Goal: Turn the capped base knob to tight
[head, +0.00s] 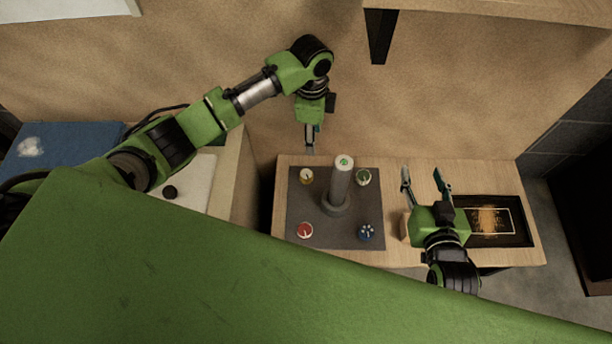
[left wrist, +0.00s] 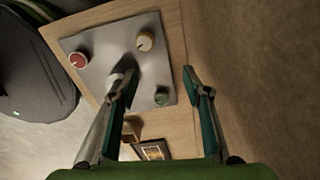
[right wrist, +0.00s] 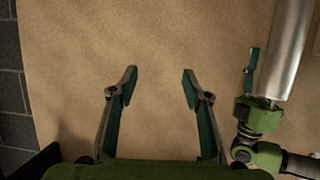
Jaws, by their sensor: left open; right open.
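A dark grey plate (head: 325,240) on the wooden table carries a yellow knob (head: 306,176), a green knob (head: 363,177), a red knob (head: 305,230) and a blue knob (head: 366,232). A tall grey post (head: 341,185) with a green-marked top rises between them. I cannot tell which is the capped base knob. My left gripper (head: 310,148) is open above the plate's back edge; in the left wrist view the yellow knob (left wrist: 145,41) and green knob (left wrist: 161,97) lie beyond its fingers. My right gripper (head: 421,175) is open and empty, right of the plate.
A dark framed panel (head: 490,221) lies on the table's right side. A tan wall (head: 230,50) stands behind, with a wooden overhead shelf (head: 500,10) at upper right. The tall post shows close to my left gripper in the right wrist view (right wrist: 288,50).

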